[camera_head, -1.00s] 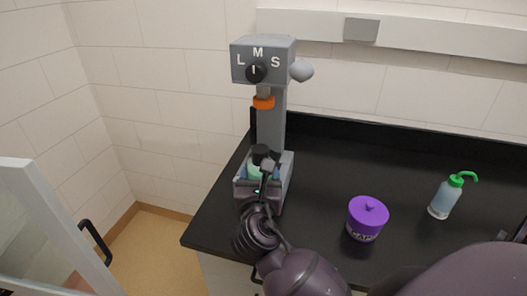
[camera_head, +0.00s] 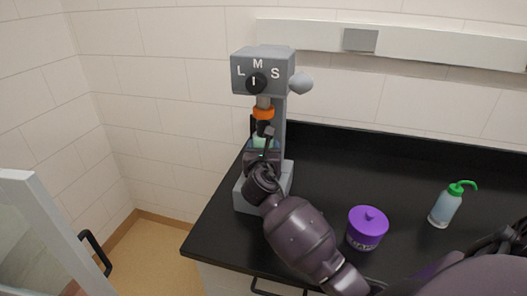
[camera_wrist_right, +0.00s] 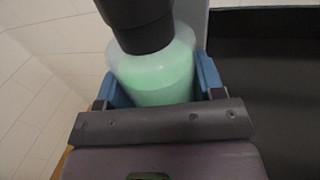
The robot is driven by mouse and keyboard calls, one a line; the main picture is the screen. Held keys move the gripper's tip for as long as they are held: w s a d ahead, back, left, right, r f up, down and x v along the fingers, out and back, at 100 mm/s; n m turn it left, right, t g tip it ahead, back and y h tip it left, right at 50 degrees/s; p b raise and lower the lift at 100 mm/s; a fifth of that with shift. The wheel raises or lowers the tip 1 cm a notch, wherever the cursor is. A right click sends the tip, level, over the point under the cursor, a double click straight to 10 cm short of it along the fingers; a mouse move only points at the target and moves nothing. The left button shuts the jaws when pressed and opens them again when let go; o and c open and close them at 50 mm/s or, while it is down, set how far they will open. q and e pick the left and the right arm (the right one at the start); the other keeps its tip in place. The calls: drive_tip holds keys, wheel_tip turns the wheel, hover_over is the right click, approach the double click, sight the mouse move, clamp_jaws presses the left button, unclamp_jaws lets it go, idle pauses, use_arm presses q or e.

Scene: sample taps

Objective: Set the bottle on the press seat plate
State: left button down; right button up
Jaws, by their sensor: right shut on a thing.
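The bottle (camera_head: 265,143) has a black cap and pale green contents. My right gripper (camera_head: 262,150) is shut on it and holds it upright, raised above the seat plate and just under the orange press head (camera_head: 263,112). In the right wrist view the bottle (camera_wrist_right: 155,78) stands between the blue fingers of my right gripper (camera_wrist_right: 158,88), its black cap toward the camera. The grey press (camera_head: 262,68) stands at the counter's left end. Its seat plate (camera_head: 243,196) is at the base, largely hidden behind my right arm. My left gripper is not in view.
A purple lidded jar (camera_head: 368,228) stands on the black counter (camera_head: 325,185) right of my right arm. A wash bottle with a green spout (camera_head: 446,205) stands farther right. A door with a black handle (camera_head: 95,251) is at left.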

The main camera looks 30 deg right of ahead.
drive_tip(key=shift+w+d+f, duration=0.2)
drive_tip(key=shift+w+f, duration=0.15)
drive_tip(key=shift+s+f, duration=0.15)
drive_tip(key=shift+f, duration=0.2)
drive_tip(key=shift+f, duration=0.15)
drive_tip(key=o, duration=1.1)
drive_tip(key=shift+c, duration=0.2)
drive_tip(key=shift+s+a, duration=0.1)
drive_tip(key=v, duration=1.1)
drive_tip(key=shift+s+a, duration=0.2)
drive_tip(key=shift+s, duration=0.1)
